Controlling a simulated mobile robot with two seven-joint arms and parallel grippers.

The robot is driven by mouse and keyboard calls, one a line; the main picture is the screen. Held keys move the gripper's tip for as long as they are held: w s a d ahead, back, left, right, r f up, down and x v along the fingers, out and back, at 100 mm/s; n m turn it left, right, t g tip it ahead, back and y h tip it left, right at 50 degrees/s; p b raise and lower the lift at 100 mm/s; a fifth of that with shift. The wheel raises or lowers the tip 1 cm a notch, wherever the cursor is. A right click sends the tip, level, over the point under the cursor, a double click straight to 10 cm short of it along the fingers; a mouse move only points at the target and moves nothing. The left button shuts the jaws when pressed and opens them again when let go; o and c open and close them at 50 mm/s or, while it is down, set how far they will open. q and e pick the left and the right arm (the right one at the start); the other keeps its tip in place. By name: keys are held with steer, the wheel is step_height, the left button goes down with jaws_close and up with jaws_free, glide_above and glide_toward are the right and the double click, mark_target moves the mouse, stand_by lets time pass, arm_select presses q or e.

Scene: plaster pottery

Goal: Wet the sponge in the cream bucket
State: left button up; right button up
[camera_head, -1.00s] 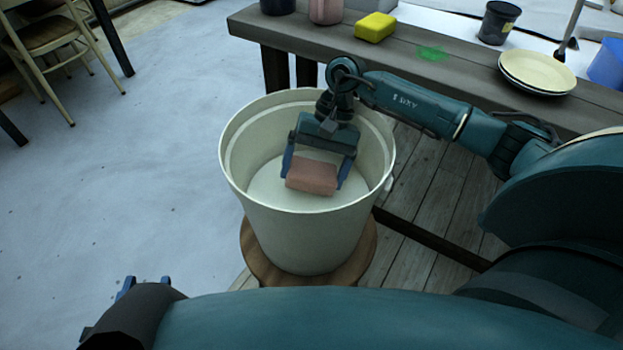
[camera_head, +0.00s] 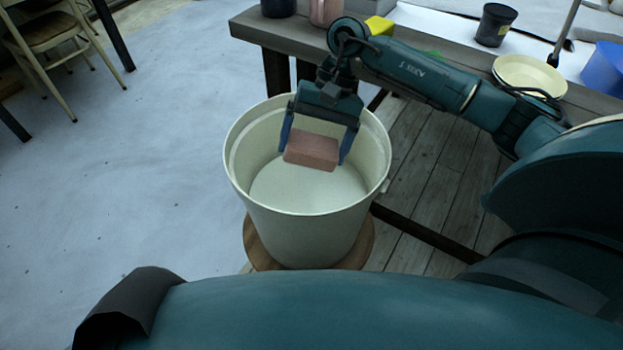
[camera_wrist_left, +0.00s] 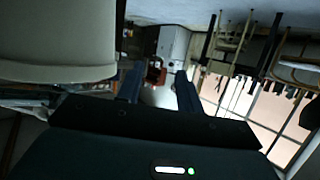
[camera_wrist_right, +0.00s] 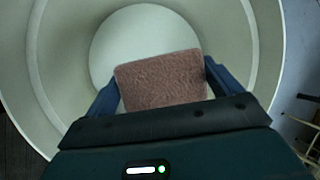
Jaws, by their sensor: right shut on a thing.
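The cream bucket (camera_head: 310,238) stands upright, its inside pale; I cannot tell whether the pale round area is liquid or the bottom. My right gripper (camera_head: 314,157) points down at the bucket's mouth, shut on a pinkish-brown sponge (camera_head: 311,150). The sponge hangs over the pale area, near the far wall in the picture. The right wrist view shows the sponge (camera_wrist_right: 160,80) between both blue fingers, with the bucket wall (camera_wrist_right: 62,55) around it. My left gripper (camera_wrist_left: 158,84) is open and empty in the left wrist view, beside a large cream surface, likely the bucket (camera_wrist_left: 60,40).
The bucket stands on a round wooden stool (camera_head: 257,244). Behind it, a dark table (camera_head: 415,112) holds a yellow block (camera_head: 379,26), a black cup (camera_head: 495,25), cream plates (camera_head: 528,76) and a blue container (camera_head: 607,68). The floor at left is clear up to a chair (camera_head: 45,40).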

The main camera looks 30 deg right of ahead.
mark_target(307, 149)
steer(key=shift+r+p, duration=0.55)
steer(key=shift+r, duration=1)
steer(key=shift+r+p, duration=0.3)
steer(key=shift+r, duration=0.35)
step_height(307, 149, up, 2)
steer(key=shift+r+p, duration=0.1)
steer(key=shift+p, duration=0.35)
steer(key=shift+r+p, duration=0.3)
steer(key=shift+r, duration=0.25)
step_height(307, 149, up, 2)
steer(key=shift+p, duration=0.4)
arm_select(q)
steer(key=shift+s+a+r+n+t, duration=0.2)
steer(key=shift+a+r+n, duration=0.15)
steer(key=shift+r, duration=0.55)
steer(key=shift+s+a+r+n+t, duration=0.15)
steer(key=shift+a+r+n, duration=0.2)
steer(key=shift+r, duration=0.6)
steer(key=shift+s+a+r+n+t, duration=0.1)
steer(key=shift+s+a+r+n, duration=0.2)
steer(key=shift+r, duration=0.6)
arm_select(e)
steer(key=shift+r, duration=0.6)
arm_select(q)
steer(key=shift+w+f, duration=0.15)
